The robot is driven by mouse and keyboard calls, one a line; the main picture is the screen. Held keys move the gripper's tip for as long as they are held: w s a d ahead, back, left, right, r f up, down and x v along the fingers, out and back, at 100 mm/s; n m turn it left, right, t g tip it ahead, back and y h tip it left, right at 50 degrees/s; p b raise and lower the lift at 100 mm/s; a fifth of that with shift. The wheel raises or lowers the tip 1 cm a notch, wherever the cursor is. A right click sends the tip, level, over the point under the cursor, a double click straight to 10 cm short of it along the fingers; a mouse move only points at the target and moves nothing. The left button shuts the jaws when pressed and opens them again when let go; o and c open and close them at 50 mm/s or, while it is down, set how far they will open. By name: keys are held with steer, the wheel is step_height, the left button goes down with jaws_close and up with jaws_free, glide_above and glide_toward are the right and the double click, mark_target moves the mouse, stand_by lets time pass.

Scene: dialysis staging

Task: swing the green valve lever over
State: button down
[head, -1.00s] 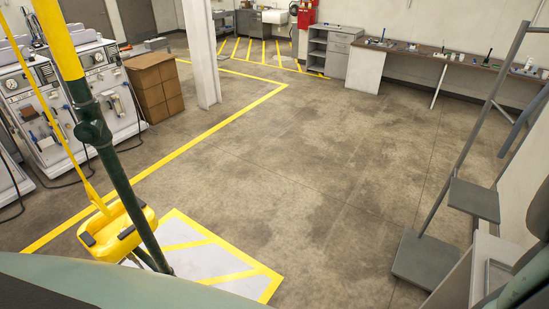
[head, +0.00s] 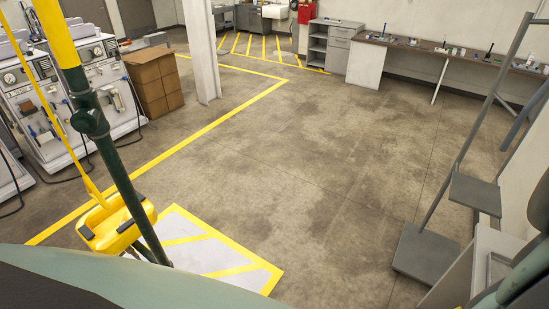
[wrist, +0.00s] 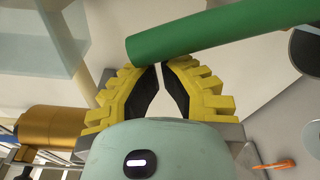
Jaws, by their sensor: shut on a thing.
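The green lever (wrist: 220,35) shows in the wrist view as a thick round bar. It runs from its blunt left end near the middle up to the right edge. My gripper (wrist: 161,66) has yellow ridged fingers with black pads, drawn together at the tips right at the lever's lower side, near its blunt end. It is shut on the lever, though the contact itself is partly hidden. The lever's pivot is out of the picture. Neither the lever nor my gripper can be made out clearly in the head view.
In the wrist view, a brass-coloured cylinder (wrist: 55,127) lies left and an orange clip-like thing (wrist: 275,165) lower right. In the head view, a grey stepped stand (head: 425,250) is at right, a green pole (head: 115,160) at left. The middle floor is clear.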

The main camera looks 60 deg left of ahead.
steer(key=m+b, duration=0.1)
steer(key=s+r+m+b, duration=0.1)
steer(key=b, duration=0.1)
steer(key=s+d+m+b, duration=0.1)
steer(key=b, duration=0.1)
steer(key=shift+s+r+h, duration=0.1)
steer(key=shift+r+h, duration=0.15)
steer(key=shift+h, duration=0.05)
steer(key=shift+s+r+m+b, duration=0.1)
steer(key=shift+r+m+b, duration=0.1)
steer(key=shift+m+b, duration=0.25)
